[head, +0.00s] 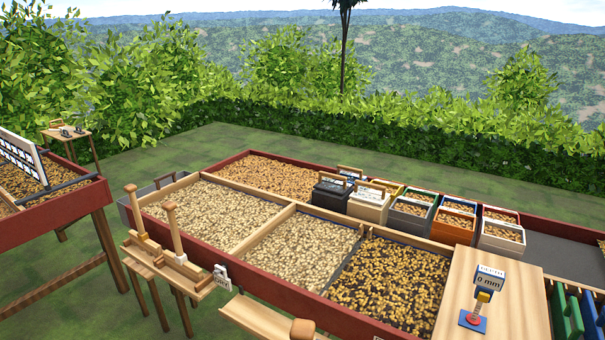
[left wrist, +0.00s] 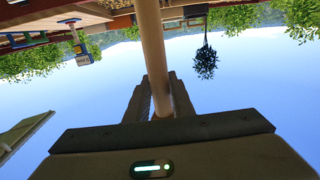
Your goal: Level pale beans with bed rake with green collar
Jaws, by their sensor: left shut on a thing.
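Pale beans lie in two neighbouring compartments of the red-framed bed, the left one (head: 212,212) and the middle one (head: 302,250). In the left wrist view my left gripper (left wrist: 153,95) is shut around a round wooden handle (left wrist: 152,45). The rake head and any green collar on it are not visible there. In the head view a wooden knob (head: 302,329) shows at the bottom edge; I cannot tell whether it belongs to the held handle. Two knob-ended wooden handles (head: 170,226) stand upright at a small wooden rack (head: 165,265). My right gripper is not in view.
Golden-brown beans (head: 270,178) fill the back compartment and darker ones (head: 388,284) the right one. Several small bean boxes (head: 408,214) stand along the far side. A depth gauge (head: 474,319) reading 0 mm stands on a wooden board (head: 520,300) at right.

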